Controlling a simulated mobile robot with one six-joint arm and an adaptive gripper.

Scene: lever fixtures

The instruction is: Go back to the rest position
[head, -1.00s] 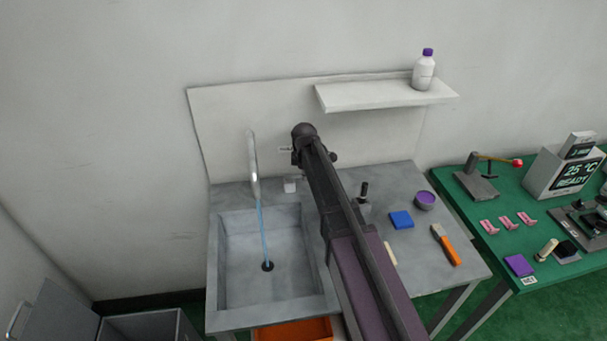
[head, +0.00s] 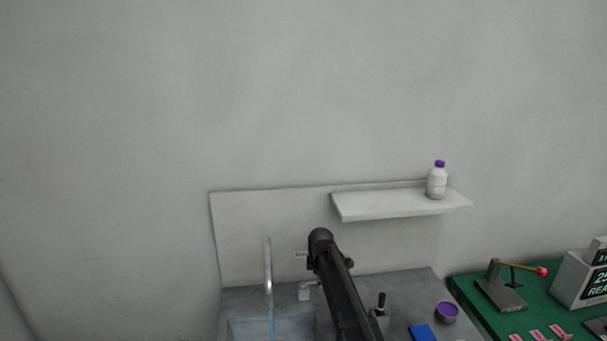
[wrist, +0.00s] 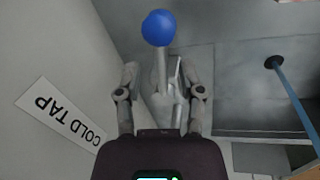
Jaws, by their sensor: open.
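In the wrist view, my gripper (wrist: 159,78) is open, with one finger on each side of a grey tap lever (wrist: 161,68) topped by a blue ball (wrist: 158,28). I cannot tell whether either finger touches the lever. A white COLD TAP label (wrist: 62,112) is on the wall beside it. In the head view, my dark arm reaches to the back of the sink counter, and my fingers cannot be made out clearly. The tall spout (head: 268,272) stands left of the arm, with a blue water stream (head: 271,325) running from it.
A wall shelf (head: 395,205) above the arm, to the right, holds a white bottle (head: 437,183) with a purple cap. A purple-topped cup (head: 446,312) and blue block (head: 422,332) are on the counter. A red-knobbed lever fixture (head: 503,285) stands on the green table (head: 563,320).

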